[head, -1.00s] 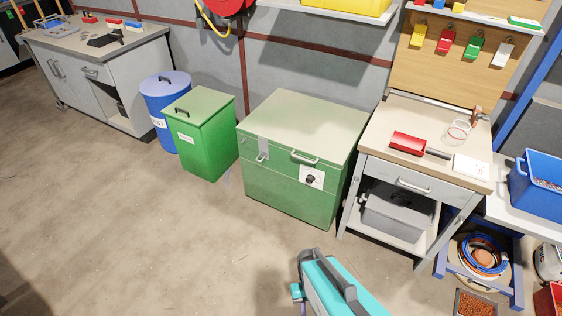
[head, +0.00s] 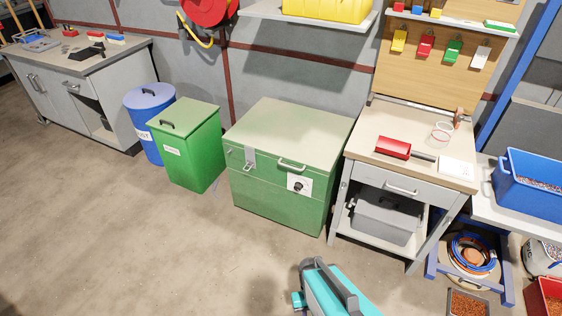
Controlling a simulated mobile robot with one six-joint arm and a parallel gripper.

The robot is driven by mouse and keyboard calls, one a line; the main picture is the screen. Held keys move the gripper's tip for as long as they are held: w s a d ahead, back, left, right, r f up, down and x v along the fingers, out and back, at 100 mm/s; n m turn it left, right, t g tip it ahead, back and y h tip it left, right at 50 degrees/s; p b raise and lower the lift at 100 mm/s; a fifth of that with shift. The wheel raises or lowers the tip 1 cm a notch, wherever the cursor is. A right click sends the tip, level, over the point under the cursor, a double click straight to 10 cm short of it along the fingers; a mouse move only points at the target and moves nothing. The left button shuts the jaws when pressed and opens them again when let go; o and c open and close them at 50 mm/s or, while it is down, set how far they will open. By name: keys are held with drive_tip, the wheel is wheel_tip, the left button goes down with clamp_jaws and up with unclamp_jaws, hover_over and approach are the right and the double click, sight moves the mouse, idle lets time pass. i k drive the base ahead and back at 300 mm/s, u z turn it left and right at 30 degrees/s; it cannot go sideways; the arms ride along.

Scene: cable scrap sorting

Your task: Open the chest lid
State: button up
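The chest (head: 275,195) is a green box on the floor against the back wall, in the middle of the head view. Its pale green lid (head: 292,130) lies flat and closed. A metal hasp (head: 249,158) hangs over the front left of the lid seam. A lid handle (head: 291,167) sits on the front edge, and a white plate with a dark knob (head: 299,185) is on the front face. My gripper is not in view.
A green bin (head: 190,150) and a blue drum (head: 150,115) stand left of the chest. A workbench (head: 400,160) with a red scoop (head: 393,147) stands close on its right. A teal device with a dark handle (head: 335,290) is at the bottom. Floor in front of the chest is clear.

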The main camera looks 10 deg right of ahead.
sight(314, 139)
drive_tip(key=i, duration=0.55)
drive_tip(key=u, duration=0.35)
drive_tip(key=k, duration=0.9)
drive_tip(key=u, duration=0.5)
drive_tip(key=k, duration=0.5)
drive_tip(key=u, duration=0.25)
drive_tip(key=i, duration=1.8)
drive_tip(key=z, duration=0.3)
